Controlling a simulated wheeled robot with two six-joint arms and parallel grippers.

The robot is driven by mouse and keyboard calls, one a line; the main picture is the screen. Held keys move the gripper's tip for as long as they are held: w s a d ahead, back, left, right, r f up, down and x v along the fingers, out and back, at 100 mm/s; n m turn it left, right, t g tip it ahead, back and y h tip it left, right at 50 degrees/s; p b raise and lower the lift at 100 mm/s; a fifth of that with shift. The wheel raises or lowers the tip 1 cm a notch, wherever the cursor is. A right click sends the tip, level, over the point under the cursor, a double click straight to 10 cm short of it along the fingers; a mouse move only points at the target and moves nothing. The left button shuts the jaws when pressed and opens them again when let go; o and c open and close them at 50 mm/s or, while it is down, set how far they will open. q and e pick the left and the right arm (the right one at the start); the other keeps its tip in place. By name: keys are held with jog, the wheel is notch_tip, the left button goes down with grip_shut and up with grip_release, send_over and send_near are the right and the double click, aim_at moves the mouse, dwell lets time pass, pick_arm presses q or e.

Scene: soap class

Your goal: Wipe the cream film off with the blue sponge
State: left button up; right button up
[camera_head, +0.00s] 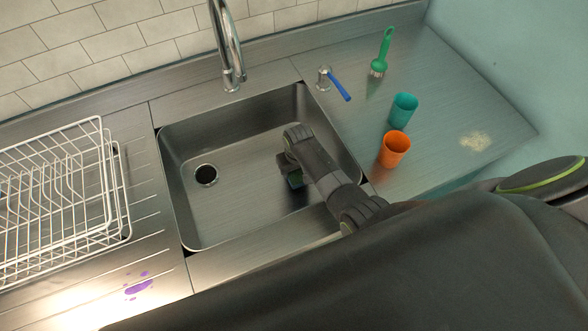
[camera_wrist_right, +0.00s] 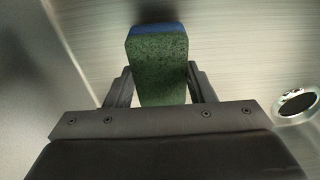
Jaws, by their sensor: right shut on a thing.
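My right gripper (camera_head: 293,170) reaches down into the sink basin and is shut on the sponge (camera_head: 296,181). In the right wrist view the sponge (camera_wrist_right: 158,70) is a block with a green scouring face and a blue layer at its far edge, held between the two fingers. The bare sink floor lies beyond it; I cannot tell whether the sponge touches it. The cream film (camera_head: 475,141) is a pale speckled patch on the steel counter at the right, apart from the gripper. My left gripper is not in view.
The sink (camera_head: 235,155) has a drain (camera_head: 205,175) and a chrome faucet (camera_head: 229,50). An orange cup (camera_head: 395,149), a teal cup (camera_head: 403,109), a green brush (camera_head: 383,52) and a blue-handled tap (camera_head: 334,84) stand right. A white rack (camera_head: 60,200) and purple spots (camera_head: 138,287) are left.

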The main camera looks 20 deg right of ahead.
jog(key=r, duration=0.1)
jog(key=r+p, duration=0.2)
jog(key=shift+a, duration=0.25)
notch_tip(320, 180, up, 2)
jog(key=shift+d+r+p, duration=0.1)
jog(key=shift+p, duration=1.1)
jog(key=shift+r, duration=0.2)
